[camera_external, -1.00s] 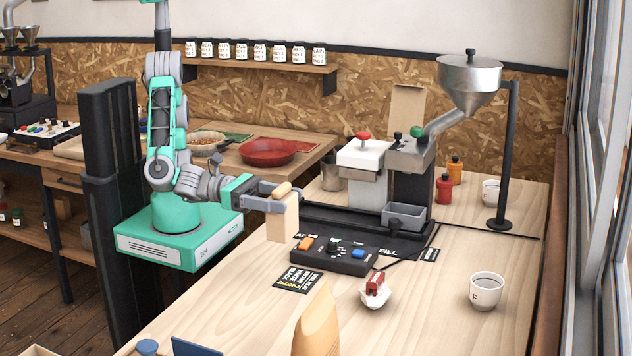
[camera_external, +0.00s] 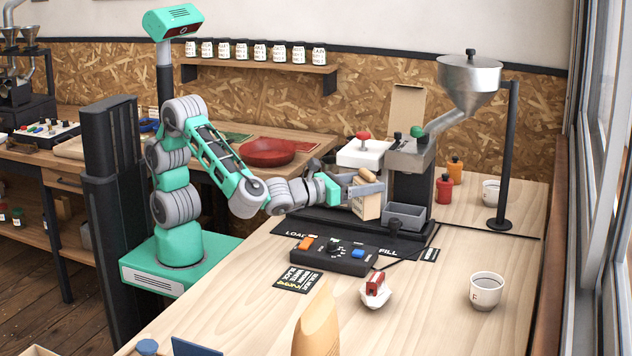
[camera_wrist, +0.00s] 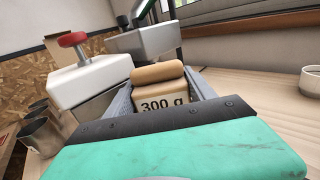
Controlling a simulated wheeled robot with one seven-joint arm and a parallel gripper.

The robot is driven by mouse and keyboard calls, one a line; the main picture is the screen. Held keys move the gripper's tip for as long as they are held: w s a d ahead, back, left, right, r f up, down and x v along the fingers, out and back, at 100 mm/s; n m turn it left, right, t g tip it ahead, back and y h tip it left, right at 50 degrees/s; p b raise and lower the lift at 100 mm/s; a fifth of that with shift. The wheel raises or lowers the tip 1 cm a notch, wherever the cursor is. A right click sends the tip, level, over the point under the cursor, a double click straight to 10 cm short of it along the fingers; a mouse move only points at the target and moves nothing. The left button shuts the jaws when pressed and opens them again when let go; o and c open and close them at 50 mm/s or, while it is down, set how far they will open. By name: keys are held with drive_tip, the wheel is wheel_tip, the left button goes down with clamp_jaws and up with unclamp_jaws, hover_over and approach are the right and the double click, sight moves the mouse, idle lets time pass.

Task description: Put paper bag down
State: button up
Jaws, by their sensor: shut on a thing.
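The paper bag (camera_external: 366,203) is tan with a rolled top, and my gripper (camera_external: 368,186) is shut on it, just in front of the white machine with the red knob. It looks slightly tilted. In the wrist view the bag (camera_wrist: 160,88) sits between the two fingers, with its "300 g" label facing my wrist. Whether its bottom touches the black base below it, I cannot tell.
A grey bin (camera_external: 406,217) is right of the bag on the black machine base (camera_external: 322,216). A control box (camera_external: 336,256) with coloured buttons is in front. Another paper bag (camera_external: 317,325) stands near the front edge. A cup (camera_external: 486,291) stands at right.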

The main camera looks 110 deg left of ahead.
sight(358, 209)
wheel_tip(358, 209, down, 7)
drive_tip(key=shift+d+f+b, duration=0.1)
drive_tip(key=shift+b, duration=0.65)
drive_tip(key=o, duration=1.7)
drive_tip(key=shift+s+d, duration=0.15)
drive_tip(key=shift+d, duration=0.1)
drive_tip(key=v, duration=0.7)
drive_tip(key=shift+s+p, duration=0.1)
drive_tip(key=shift+p, duration=0.2)
